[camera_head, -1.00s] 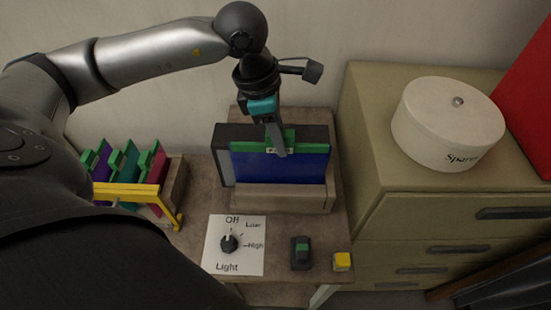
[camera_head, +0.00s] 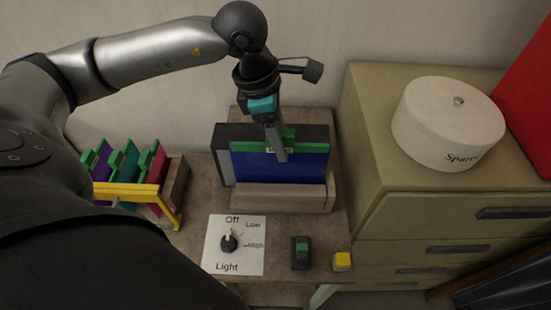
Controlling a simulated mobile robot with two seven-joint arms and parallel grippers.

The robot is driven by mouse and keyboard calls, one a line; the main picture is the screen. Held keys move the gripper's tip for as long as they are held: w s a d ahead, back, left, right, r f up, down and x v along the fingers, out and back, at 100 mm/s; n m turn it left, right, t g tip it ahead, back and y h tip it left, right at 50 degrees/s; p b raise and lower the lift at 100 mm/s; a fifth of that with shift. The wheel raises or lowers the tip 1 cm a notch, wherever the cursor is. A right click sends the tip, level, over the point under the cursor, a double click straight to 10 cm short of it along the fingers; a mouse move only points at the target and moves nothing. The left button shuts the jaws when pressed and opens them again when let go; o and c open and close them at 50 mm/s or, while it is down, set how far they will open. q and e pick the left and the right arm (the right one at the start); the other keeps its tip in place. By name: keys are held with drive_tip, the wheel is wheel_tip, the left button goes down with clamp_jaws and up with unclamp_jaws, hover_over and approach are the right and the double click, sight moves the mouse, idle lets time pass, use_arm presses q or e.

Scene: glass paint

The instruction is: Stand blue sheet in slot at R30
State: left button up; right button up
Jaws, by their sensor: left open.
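The blue sheet (camera_head: 265,169), with a green strip along its top edge, stands upright behind the beige block (camera_head: 270,199) and in front of a dark box-like panel (camera_head: 235,136). My left gripper (camera_head: 281,152) is open at the middle of the sheet's green top strip, with a finger in front of the sheet. The sheet's lower edge is hidden behind the beige block, so its seating cannot be seen. No R30 label can be read. My right gripper is not in view.
At left, a yellow-barred rack (camera_head: 128,190) holds several coloured sheets with green strips. In front lie a light dial card (camera_head: 234,256), a dark switch (camera_head: 301,252) and a yellow cube (camera_head: 342,261). A drawer cabinet (camera_head: 400,205) with a round white box (camera_head: 448,125) stands right.

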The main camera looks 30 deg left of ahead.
use_arm(q)
drive_tip(key=shift+r, duration=0.1)
drive_tip(key=shift+w+d+p+v, duration=0.15)
drive_tip(key=shift+d+p+v, duration=0.1)
drive_tip(key=shift+p+v, duration=0.65)
drive_tip(key=shift+w+d+p+v, duration=0.15)
drive_tip(key=shift+p+v, duration=0.4)
drive_tip(key=shift+v, duration=0.75)
drive_tip(key=shift+w+d+p+v, duration=0.1)
drive_tip(key=shift+d+p+v, duration=0.2)
drive_tip(key=shift+p+v, duration=0.6)
drive_tip(key=shift+r, duration=0.4)
drive_tip(key=shift+o, duration=0.2)
drive_tip(key=shift+r, duration=0.1)
wheel_tip(320, 180, up, 8)
drive_tip(key=g+y, duration=0.1)
drive_tip(key=y, duration=0.1)
drive_tip(key=f, duration=0.9)
drive_tip(key=shift+s+a, duration=0.1)
drive_tip(key=shift+s, duration=0.15)
drive_tip(key=shift+w+f, duration=0.1)
drive_tip(key=shift+f, duration=1.45)
drive_tip(key=shift+w+f, duration=0.15)
drive_tip(key=shift+f, duration=1.4)
